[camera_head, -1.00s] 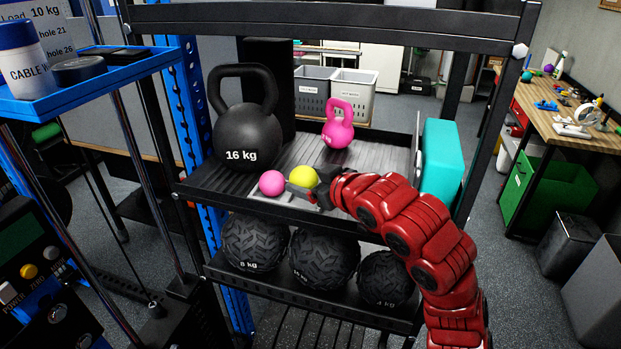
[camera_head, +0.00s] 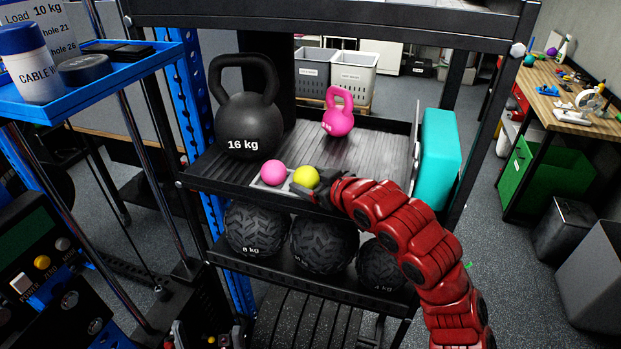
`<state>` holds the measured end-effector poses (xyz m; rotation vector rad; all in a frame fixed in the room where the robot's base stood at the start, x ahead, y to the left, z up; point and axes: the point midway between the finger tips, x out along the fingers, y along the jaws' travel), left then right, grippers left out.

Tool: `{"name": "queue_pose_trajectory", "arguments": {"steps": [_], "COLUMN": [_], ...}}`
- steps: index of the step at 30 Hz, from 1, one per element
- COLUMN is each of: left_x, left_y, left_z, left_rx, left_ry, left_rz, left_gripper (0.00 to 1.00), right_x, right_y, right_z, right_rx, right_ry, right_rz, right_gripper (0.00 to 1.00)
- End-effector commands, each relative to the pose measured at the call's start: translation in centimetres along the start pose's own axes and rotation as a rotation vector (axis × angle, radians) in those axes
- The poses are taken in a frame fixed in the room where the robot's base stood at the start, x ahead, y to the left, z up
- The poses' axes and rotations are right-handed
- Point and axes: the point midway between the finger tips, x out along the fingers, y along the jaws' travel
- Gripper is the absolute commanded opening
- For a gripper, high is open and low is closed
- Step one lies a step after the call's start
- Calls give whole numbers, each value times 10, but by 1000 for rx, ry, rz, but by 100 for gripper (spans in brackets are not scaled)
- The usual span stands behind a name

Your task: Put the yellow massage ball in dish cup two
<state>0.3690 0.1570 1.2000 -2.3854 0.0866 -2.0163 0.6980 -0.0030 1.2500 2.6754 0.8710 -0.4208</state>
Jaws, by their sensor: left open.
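The yellow massage ball (camera_head: 306,177) is at the front of the middle shelf, at the right part of a small pale dish (camera_head: 262,186). A pink ball (camera_head: 273,173) sits in the dish's left part. My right gripper (camera_head: 304,187) reaches in from the right, its fingers at the yellow ball and shut on it. The fingers hide part of the dish, so I cannot tell whether the ball touches the cup beneath. My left gripper (camera_head: 203,340) is only partly in view at the bottom edge, open, far below the dish.
A black 16 kg kettlebell (camera_head: 246,118) stands left behind the dish and a pink kettlebell (camera_head: 339,112) behind right. A teal block (camera_head: 439,160) is at the shelf's right end. Textured black balls (camera_head: 324,244) fill the shelf below. The middle shelf's centre is clear.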

Motion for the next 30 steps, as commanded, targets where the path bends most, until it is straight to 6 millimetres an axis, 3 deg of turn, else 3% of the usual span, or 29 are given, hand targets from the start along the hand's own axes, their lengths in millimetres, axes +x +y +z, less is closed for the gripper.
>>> {"name": "queue_pose_trajectory", "arguments": {"steps": [1, 4, 17, 30], "left_x": [0, 0, 0, -31], "left_y": [0, 0, 0, 2], "left_z": [0, 0, 0, 5], "left_rx": [0, 0, 0, 0], "left_ry": [0, 0, 0, 0], "left_rz": [0, 0, 0, 0], "left_gripper": [100, 100, 100, 100], "right_x": [0, 0, -6, -87], "right_y": [0, 0, 0, 2], "right_z": [0, 0, -2, 0], "right_rx": [0, 0, 0, -1], "right_ry": [-1, -1, 2, 1], "right_rz": [0, 0, -2, 3], "right_gripper": [85, 100, 100, 100]}}
